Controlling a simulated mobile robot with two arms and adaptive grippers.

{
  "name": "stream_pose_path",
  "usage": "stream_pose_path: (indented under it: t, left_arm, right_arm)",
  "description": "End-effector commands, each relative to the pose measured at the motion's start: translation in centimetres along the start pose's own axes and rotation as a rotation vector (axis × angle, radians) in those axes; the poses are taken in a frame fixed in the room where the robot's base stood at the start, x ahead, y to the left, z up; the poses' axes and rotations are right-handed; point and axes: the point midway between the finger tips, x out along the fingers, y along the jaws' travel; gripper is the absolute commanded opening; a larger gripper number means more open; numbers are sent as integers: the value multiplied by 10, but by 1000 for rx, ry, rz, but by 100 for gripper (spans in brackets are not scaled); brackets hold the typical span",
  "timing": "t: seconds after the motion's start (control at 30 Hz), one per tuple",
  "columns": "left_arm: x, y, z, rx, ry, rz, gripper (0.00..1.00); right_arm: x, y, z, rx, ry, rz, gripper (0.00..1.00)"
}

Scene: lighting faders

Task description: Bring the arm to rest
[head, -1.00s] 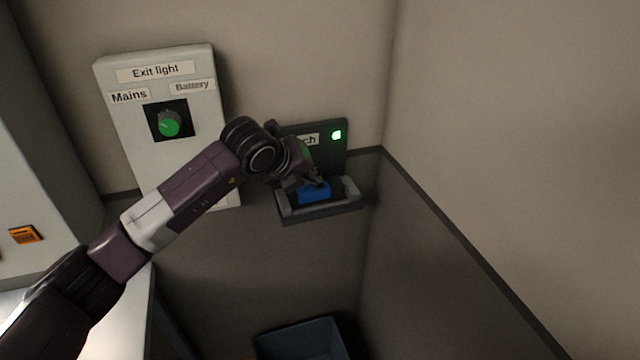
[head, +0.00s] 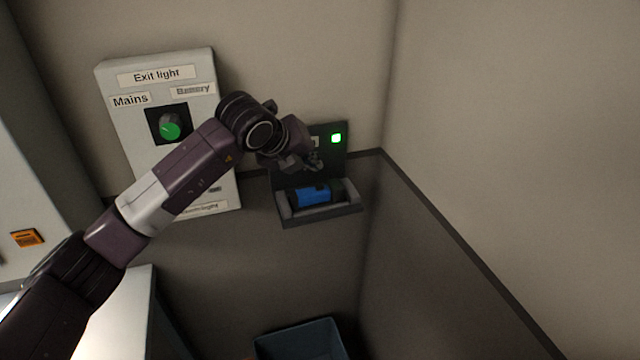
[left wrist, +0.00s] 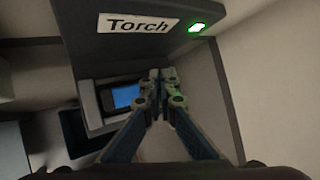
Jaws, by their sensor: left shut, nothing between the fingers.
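My left gripper (head: 312,163) is shut and empty, in front of the torch holder's dark back plate and a little above the blue torch. In the left wrist view its fingertips (left wrist: 160,75) meet in front of the holder. The torch (head: 313,195) is blue with dark ends and lies in the grey cradle (head: 322,217) on the wall. Part of the torch (left wrist: 125,96) shows left of the fingers in the left wrist view. A lit green lamp (head: 336,138) is on the back plate. My right gripper is in neither view.
A white "Exit light" panel (head: 120,75) with a green knob (head: 169,129) is on the wall to the left, partly behind my forearm. A blue bin (head: 300,342) stands below. Room right of the cradle is free up to the side wall.

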Motion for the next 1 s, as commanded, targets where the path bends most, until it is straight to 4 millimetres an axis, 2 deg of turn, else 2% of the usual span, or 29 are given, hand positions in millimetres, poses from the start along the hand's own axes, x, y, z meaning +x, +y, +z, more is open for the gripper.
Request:
stream_pose_path:
  t: [0.2, 0.57, 0.67, 0.77, 0.87, 0.93, 1.0]
  left_arm:
    - [-13, -10, 10, 0, -1, 0, 0]
    - [-13, -10, 10, 0, 0, 0, 0]
    - [-11, -14, 3, 0, 14, -22, 0]
    - [-6, -35, -22, -2, 64, -124, 0]
    - [-9, -76, -64, -30, 146, -332, 0]
    - [-25, -113, -95, -88, 204, -539, 0]
    - [-52, -145, -112, -180, 235, -751, 0]
  right_arm:
    - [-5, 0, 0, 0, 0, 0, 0]
    - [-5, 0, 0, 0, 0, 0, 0]
    - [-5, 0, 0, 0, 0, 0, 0]
    - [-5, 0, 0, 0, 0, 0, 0]
    - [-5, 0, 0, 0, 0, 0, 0]
    - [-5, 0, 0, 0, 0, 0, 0]
    - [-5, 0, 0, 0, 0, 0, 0]
